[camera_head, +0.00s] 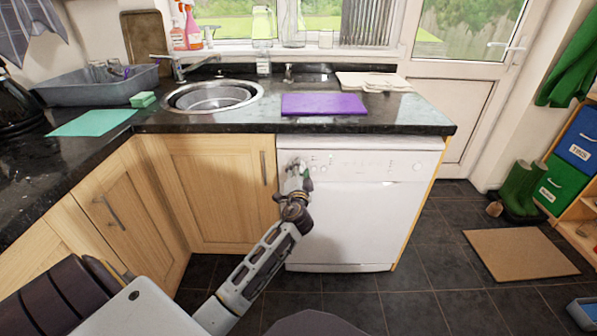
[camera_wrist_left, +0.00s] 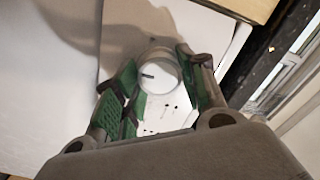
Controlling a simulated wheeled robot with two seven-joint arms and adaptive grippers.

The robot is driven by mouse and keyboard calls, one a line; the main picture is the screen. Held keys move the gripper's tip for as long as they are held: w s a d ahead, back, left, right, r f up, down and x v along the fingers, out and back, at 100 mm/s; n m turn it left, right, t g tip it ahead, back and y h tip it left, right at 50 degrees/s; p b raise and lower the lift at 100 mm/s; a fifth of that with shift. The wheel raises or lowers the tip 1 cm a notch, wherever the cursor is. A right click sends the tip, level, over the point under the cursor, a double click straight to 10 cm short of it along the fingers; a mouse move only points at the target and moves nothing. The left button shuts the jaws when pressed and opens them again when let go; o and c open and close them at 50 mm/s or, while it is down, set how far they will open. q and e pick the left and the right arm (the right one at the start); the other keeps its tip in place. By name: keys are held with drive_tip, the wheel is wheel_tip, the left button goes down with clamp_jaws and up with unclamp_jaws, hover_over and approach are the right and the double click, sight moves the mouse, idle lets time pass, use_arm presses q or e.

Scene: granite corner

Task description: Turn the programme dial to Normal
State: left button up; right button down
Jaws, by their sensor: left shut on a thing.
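The white dishwasher (camera_head: 355,220) stands under the granite worktop, its door shut. Its programme dial (camera_wrist_left: 158,75) is a round white knob with a dark pointer mark, seen in the left wrist view. In that view the green-padded fingers of my left gripper (camera_wrist_left: 156,80) are on either side of the dial, shut on it. In the head view my left gripper (camera_head: 298,172) reaches the upper left of the dishwasher front and hides the dial. The labels around the dial are too small to read. My right gripper is not in view.
A purple board (camera_head: 324,104) lies on the worktop above the dishwasher, right of the round sink (camera_head: 213,96). Wooden cupboards (camera_head: 212,195) stand to the left. The tiled floor (camera_head: 425,275) is clear in front, with a brown mat (camera_head: 524,255) and green boots (camera_head: 522,188) to the right.

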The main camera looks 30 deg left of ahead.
use_arm(q)
drive_tip(key=o, duration=1)
drive_tip(key=v, duration=1.2)
idle(0.5)
